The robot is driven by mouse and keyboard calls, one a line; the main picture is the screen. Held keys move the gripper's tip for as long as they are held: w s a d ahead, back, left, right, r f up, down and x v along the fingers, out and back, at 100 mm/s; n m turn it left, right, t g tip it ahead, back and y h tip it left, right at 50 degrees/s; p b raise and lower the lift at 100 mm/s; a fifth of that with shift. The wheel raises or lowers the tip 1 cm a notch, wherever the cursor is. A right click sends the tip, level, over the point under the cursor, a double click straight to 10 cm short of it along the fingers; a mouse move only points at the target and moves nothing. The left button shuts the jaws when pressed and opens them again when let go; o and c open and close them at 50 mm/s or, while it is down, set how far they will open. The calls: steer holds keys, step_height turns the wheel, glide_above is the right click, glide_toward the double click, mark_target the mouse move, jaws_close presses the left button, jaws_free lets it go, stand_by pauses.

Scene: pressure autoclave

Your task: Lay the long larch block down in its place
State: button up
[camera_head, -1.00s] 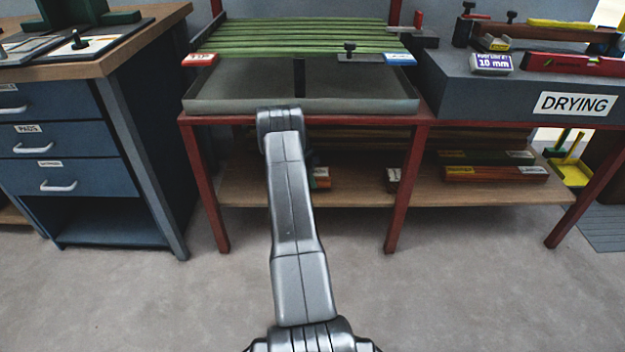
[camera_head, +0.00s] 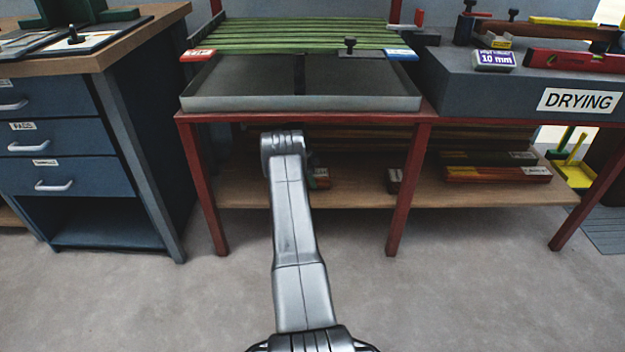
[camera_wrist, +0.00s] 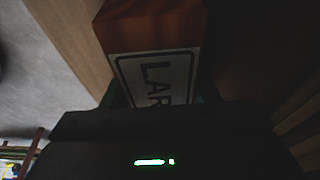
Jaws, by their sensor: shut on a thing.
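In the wrist view my gripper (camera_wrist: 160,98) is shut on a reddish-brown wooden block (camera_wrist: 155,28). A white label (camera_wrist: 158,75) on the block reads "LAR", with the rest cut off by the gripper body. The block's full length and far end are out of sight in the dark picture. In the head view my arm reaches toward the space under the red-framed table, and my gripper and the held block are hidden behind it or too unclear to make out.
The lower wooden shelf (camera_head: 350,197) holds small labelled blocks (camera_head: 319,179) and long labelled blocks (camera_head: 497,174) at right. Red table legs (camera_head: 408,190) flank the opening. Above is a grey tray (camera_head: 300,103) with green slats (camera_head: 300,36). A blue drawer cabinet (camera_head: 65,150) stands left.

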steer(key=o, duration=1.3)
steer(key=shift+f, duration=0.1)
steer(key=shift+c, duration=0.2)
steer(key=shift+r, duration=0.2)
steer(key=a+r+p, duration=0.1)
steer(key=a+r, duration=0.1)
steer(key=r, duration=0.1)
steer(key=shift+a+r+p, duration=0.1)
steer(key=shift+p, duration=0.25)
steer(key=a+p, duration=0.1)
steer(key=a, duration=0.4)
steer(key=a+p, duration=0.1)
steer(key=a, duration=0.4)
steer(key=shift+a+f, duration=0.2)
steer(key=shift+a, duration=0.1)
